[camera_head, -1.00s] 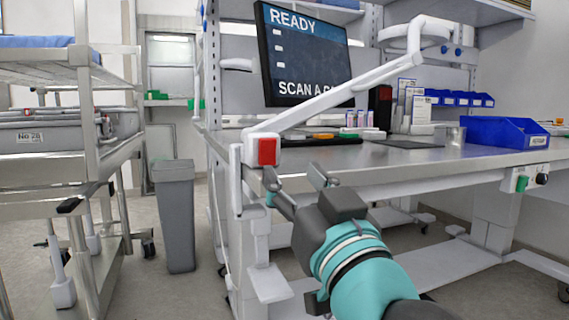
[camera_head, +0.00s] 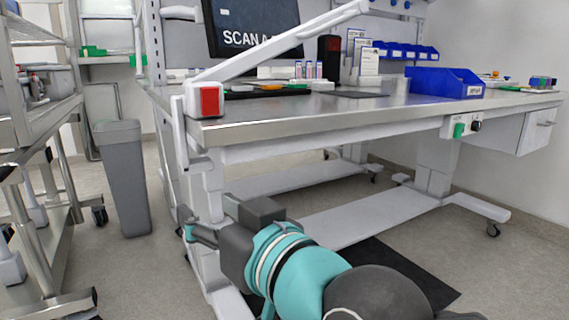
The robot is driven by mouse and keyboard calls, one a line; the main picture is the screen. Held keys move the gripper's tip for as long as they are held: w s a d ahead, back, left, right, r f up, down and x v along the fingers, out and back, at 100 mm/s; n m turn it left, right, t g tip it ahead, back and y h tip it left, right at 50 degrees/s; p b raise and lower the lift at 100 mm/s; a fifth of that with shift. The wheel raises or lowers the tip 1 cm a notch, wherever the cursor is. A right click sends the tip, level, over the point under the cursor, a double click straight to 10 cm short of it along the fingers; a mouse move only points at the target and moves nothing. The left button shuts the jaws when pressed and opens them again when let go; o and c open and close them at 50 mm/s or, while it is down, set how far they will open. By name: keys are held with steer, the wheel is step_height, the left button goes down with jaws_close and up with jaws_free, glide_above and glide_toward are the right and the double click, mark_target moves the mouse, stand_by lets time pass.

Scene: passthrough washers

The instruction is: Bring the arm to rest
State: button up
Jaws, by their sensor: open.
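My gripper (camera_head: 186,223) is at the lower middle left of the head view, at the end of my teal and grey arm. It points to the left, below the level of the worktable's top and in front of the table's left leg in the picture. Its fingers show small and partly overlap the table frame behind them; they are open. I see nothing held between them.
The worktable (camera_head: 330,113) spans the middle and right, with a blue bin (camera_head: 442,82) and a monitor (camera_head: 250,22) on or above it. A grey waste bin (camera_head: 122,178) and a metal cart (camera_head: 40,118) stand left. Floor (camera_head: 500,265) at lower right is clear.

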steer(key=s+d+f+m+g+h+p, duration=0.1)
steer(key=d+f+g+h+p, duration=0.2)
steer(key=f, duration=0.4)
steer(key=s+d+f+m+g+h+p, duration=0.1)
steer(key=d+f+g+h, duration=0.15)
steer(key=d+f, duration=0.4)
steer(key=s+d+m+g+h+p, duration=0.1)
steer(key=d+m+h+p, duration=0.4)
steer(key=d, duration=1.1)
steer(key=shift+s+f+m+g+h+p, duration=0.25)
steer(key=shift+f+m+g+h+p, duration=0.15)
steer(key=shift+h+p, duration=0.4)
